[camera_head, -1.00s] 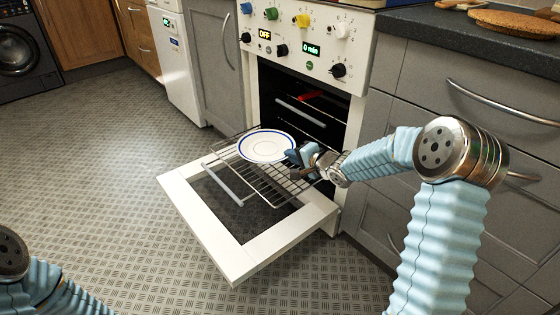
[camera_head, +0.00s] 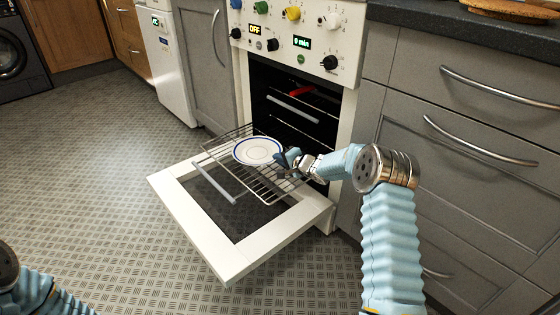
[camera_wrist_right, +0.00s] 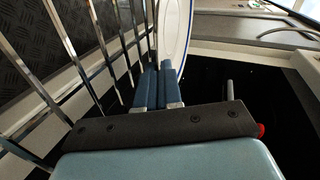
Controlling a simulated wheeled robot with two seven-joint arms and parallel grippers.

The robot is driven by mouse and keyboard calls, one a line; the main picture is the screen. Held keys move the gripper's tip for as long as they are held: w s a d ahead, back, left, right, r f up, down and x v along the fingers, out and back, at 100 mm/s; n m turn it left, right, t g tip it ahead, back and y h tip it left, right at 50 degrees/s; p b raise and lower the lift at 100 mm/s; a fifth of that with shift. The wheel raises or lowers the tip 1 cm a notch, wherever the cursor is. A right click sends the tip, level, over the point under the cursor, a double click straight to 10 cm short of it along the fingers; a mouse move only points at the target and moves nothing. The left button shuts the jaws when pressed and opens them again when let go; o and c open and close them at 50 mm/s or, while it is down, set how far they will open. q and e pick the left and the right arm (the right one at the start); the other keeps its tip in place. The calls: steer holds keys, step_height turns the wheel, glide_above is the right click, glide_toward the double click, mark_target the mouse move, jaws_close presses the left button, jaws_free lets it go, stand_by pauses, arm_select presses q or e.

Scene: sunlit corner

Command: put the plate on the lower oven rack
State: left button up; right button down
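The white plate (camera_head: 257,151) with a blue rim is level, at the pulled-out wire rack (camera_head: 262,186) in front of the oven. I cannot tell whether it touches the wires. My right gripper (camera_head: 287,160) reaches in from the right to the plate's near right edge. In the right wrist view its two blue fingers (camera_wrist_right: 159,84) are close together at the rim of the plate (camera_wrist_right: 175,28), seemingly shut on it. The rack bars (camera_wrist_right: 75,50) run beside the fingers there. Only part of my left arm shows at the lower left; its gripper is out of view.
The oven door (camera_head: 232,262) is folded down below the rack. Inside the dark oven are more rack bars (camera_head: 294,109) and a red item (camera_head: 300,92). Grey drawers (camera_head: 465,125) flank the oven on the right. The patterned floor at left is clear.

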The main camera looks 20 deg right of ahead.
steer(key=shift+r, duration=0.1)
steer(key=c, duration=1.6)
jaws_free()
steer(key=p+v, duration=0.1)
steer(key=v, duration=1.1)
steer(key=shift+p, duration=0.4)
